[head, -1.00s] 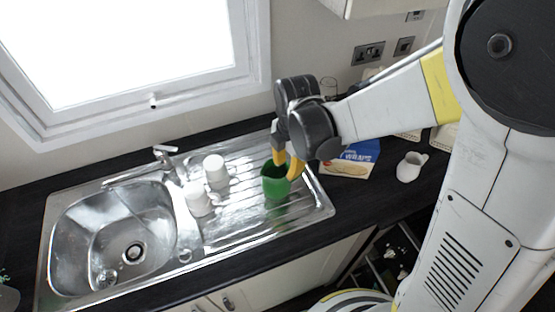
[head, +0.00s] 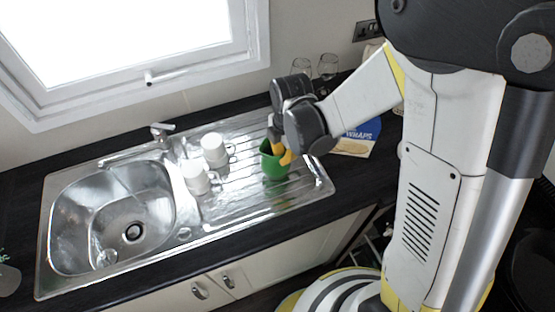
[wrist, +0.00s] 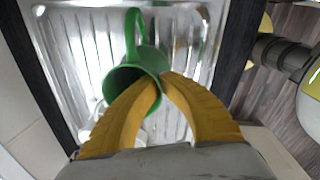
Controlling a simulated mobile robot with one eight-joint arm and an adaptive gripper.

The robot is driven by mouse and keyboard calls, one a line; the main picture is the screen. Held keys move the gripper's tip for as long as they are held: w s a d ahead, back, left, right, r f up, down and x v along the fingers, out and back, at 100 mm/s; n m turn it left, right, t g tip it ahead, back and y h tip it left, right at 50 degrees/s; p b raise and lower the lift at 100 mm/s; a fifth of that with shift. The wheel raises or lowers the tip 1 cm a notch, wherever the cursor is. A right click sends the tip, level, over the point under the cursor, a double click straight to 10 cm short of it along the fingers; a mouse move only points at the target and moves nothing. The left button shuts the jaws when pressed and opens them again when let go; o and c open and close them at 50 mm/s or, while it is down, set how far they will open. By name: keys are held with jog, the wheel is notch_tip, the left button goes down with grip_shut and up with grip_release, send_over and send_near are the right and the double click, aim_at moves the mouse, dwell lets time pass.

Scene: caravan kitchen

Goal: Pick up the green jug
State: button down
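The green jug (head: 272,166) is upright over the right part of the steel drainer; I cannot tell whether it touches it. In the wrist view the jug (wrist: 122,78) shows its open mouth, with its handle toward the top of the picture. My gripper (head: 283,153) is at the jug's right rim, coming from above. In the wrist view the yellow fingertips of my gripper (wrist: 161,78) are close together, the left finger over the mouth and the right one outside. The jug's wall appears pinched between them. The tips are partly hidden.
Two white mugs (head: 214,150) (head: 195,177) stand left of the jug on the drainer (head: 240,203). The sink bowl (head: 95,225) is further left. A blue wraps packet (head: 362,135) lies behind my gripper to the right. Two wine glasses (head: 327,68) stand at the back.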

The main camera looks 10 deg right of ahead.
jog(key=shift+r, duration=0.1)
dwell(0.3)
jog(key=shift+r, duration=0.6)
notch_tip(320, 180, up, 3)
jog(key=shift+p, duration=0.55)
jog(key=s+d+r+p, duration=0.2)
jog(key=s+d+r, duration=0.4)
jog(key=s+d, duration=0.1)
jog(key=shift+s+d+r, duration=0.35)
jog(key=shift+s+d, duration=0.05)
jog(key=shift+s, duration=0.4)
